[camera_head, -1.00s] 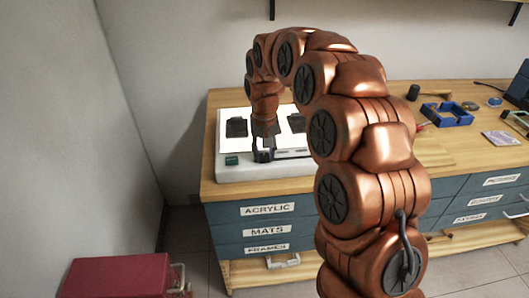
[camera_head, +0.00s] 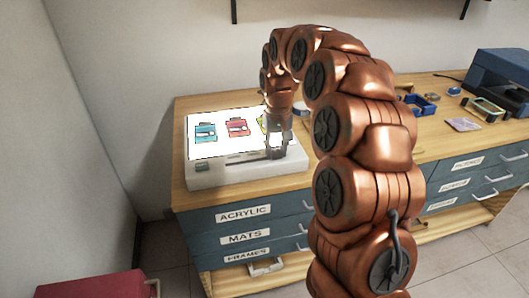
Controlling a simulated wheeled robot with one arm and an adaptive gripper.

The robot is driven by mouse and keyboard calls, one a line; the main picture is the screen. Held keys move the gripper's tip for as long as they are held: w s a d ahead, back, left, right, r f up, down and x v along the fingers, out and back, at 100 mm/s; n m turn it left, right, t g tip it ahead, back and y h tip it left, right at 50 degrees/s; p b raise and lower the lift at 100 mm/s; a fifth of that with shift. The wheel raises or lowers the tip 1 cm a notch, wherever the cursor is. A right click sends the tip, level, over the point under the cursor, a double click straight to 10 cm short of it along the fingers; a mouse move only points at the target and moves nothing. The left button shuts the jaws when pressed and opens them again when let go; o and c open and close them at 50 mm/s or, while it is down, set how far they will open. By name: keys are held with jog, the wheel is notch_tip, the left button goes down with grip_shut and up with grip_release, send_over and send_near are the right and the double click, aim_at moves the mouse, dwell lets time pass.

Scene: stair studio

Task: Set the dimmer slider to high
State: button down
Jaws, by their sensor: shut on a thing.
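A lightbox (camera_head: 200,180) lies on the wooden worktop at its left end. Its panel glows bright white and carries a blue, a red and a yellow-green film piece. A dark slider slot (camera_head: 240,161) runs along its front strip. My gripper (camera_head: 276,153) points down at the right end of that slot and is shut on the dimmer slider's knob, which the fingers hide.
Drawers labelled ACRYLIC (camera_head: 243,214), MATS and FRAMES are below the worktop (camera_head: 180,205). Blue trays (camera_head: 420,104), a framed card (camera_head: 484,107) and a blue printer-like machine (camera_head: 497,75) stand to the right. A red box (camera_head: 95,286) is at lower left.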

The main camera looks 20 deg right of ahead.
aim_at(277, 152)
jog(key=shift+d, duration=0.2)
jog(key=c, duration=0.8)
grip_release()
jog(key=shift+d, duration=0.1)
jog(key=shift+r, duration=0.1)
notch_tip(277, 152, up, 12)
